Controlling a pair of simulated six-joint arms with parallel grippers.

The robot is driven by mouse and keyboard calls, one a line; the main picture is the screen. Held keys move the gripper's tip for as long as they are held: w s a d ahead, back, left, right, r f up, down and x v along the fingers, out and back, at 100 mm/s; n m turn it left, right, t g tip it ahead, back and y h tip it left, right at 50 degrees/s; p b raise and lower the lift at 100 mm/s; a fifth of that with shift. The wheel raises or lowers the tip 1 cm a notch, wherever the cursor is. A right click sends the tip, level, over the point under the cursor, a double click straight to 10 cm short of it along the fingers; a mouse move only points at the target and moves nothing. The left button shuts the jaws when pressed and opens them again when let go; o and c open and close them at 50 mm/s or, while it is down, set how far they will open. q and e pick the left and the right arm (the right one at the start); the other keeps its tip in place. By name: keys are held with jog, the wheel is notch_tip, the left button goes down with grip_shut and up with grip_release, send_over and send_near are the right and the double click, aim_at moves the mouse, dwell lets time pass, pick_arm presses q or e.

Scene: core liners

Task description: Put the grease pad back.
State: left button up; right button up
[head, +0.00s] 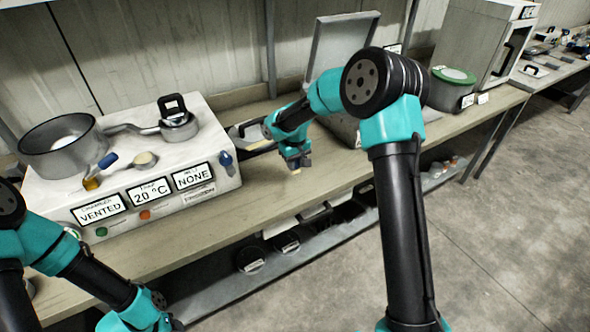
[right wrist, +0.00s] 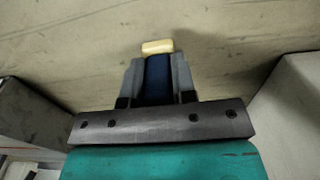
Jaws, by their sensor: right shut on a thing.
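My right gripper (head: 295,158) is shut on the grease pad, which has a dark blue handle and a cream block at its tip. In the right wrist view the grease pad (right wrist: 158,72) sits between the two grey fingers (right wrist: 157,85), its cream end pointing away from the palm. In the head view the grease pad (head: 296,170) shows as a small pale tip below the fingers, over the wooden bench (head: 270,205). Whether it touches the bench is unclear. My left arm enters at the lower left; its gripper is out of the picture.
A white control box (head: 165,212) with a metal pot (head: 62,147) and labels reading VENTED, 20 °C and NONE stands left of the right gripper. An open-lidded case (head: 345,128) is behind and right. A green-lidded tub (head: 452,88) stands farther right. A shelf holds items below.

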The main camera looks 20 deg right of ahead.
jog(key=shift+w+d+f, duration=0.15)
jog(key=shift+w+f, duration=0.1)
jog(key=shift+f, duration=1.55)
jog(key=shift+f, duration=0.15)
jog(key=o, duration=0.9)
notch_tip(320, 180, up, 12)
jog(key=shift+r, duration=0.15)
